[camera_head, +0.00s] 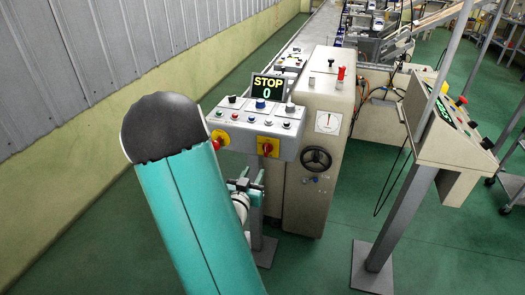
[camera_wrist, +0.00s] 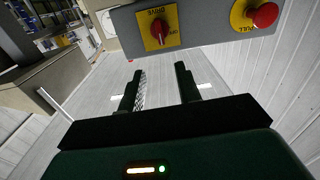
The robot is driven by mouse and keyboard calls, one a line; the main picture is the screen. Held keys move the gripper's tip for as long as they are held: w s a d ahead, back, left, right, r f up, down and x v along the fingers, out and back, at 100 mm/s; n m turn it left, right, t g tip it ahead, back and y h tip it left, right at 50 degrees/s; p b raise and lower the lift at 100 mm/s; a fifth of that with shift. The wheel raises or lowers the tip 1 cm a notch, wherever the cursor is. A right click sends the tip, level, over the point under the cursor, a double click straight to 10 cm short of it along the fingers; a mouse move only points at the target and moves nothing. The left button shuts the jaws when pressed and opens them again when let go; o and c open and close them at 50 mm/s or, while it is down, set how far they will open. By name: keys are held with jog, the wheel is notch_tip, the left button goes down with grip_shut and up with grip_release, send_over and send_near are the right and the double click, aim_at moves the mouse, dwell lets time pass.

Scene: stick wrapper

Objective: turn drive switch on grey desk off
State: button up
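The grey desk (camera_head: 245,136) is a control panel on a post, with a display above it reading STOP and 0. The drive switch (camera_head: 268,147) is a red rotary knob on a yellow plate on the desk's front face. In the wrist view the drive switch (camera_wrist: 158,28) is near the top, its plate lettered DRIVE. My gripper (camera_wrist: 160,72) is open and empty, its two dark fingers apart. The switch lies beyond the fingertips, and I see no contact. In the head view my arm hides most of the gripper.
A red emergency button (camera_head: 219,140) on a yellow plate sits left of the switch; the wrist view shows it on the right (camera_wrist: 264,14). A beige cabinet (camera_head: 318,150) with a black handwheel (camera_head: 316,159) stands to the right. A second console (camera_head: 440,125) stands farther right.

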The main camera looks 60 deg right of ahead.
aim_at(265, 148)
jog(key=d, duration=0.4)
jog(key=w+d, duration=0.1)
jog(key=d, duration=0.3)
jog(key=w+d, duration=0.1)
jog(key=d, duration=0.4)
jog(key=shift+w, duration=0.15)
jog(key=shift+a, duration=0.1)
grip_shut()
